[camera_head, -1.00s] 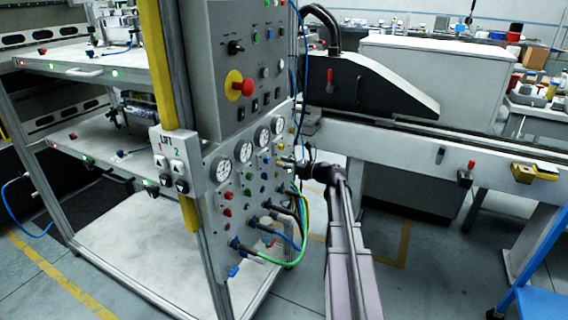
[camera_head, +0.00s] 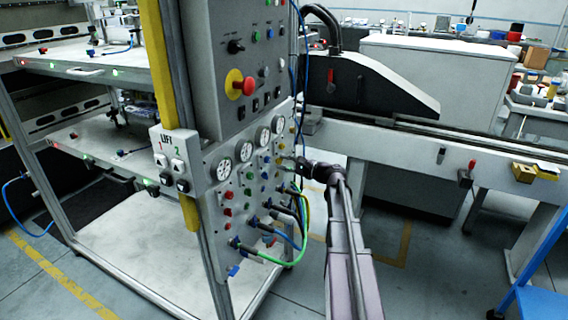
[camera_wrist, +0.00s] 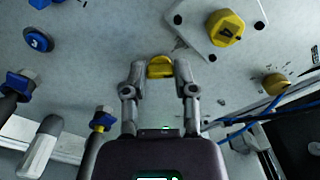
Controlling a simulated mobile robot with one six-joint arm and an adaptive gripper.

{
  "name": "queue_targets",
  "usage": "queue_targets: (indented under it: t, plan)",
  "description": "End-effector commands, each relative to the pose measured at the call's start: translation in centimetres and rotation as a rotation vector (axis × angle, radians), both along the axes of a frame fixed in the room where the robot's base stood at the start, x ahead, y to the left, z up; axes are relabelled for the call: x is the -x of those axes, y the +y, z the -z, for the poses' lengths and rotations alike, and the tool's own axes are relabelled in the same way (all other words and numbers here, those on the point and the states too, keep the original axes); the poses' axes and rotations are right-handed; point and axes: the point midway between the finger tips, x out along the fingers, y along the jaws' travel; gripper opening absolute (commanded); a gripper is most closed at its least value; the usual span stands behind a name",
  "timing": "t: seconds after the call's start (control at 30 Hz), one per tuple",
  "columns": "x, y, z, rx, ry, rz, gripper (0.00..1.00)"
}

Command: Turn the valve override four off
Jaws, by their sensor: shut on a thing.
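A small yellow valve knob (camera_wrist: 160,67) sits on the grey panel, between my fingertips in the wrist view. My gripper (camera_wrist: 159,72) is shut on this knob, with one finger on each side. In the head view my gripper (camera_head: 289,160) reaches the right side of the gauge panel (camera_head: 240,190) from the right. The knob is too small and partly covered there to make out its position. No label saying which override this is can be read.
A larger yellow knob (camera_wrist: 225,27) on a raised plate and another yellow knob (camera_wrist: 276,84) lie to the right. Blue fittings (camera_wrist: 38,40) are to the left. Hoses (camera_head: 298,240) hang below my gripper. A red emergency button (camera_head: 247,87) is above the gauges.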

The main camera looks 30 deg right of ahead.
Motion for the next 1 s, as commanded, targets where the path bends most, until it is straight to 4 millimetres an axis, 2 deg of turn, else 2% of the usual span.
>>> queue_targets:
  t: [0.6,1.0]
  plan:
    - [0.01,0.12,0.17,0.446,-0.348,0.0,0.0]
    - [0.01,0.12,0.22,0.595,-0.464,0.0,0.0]
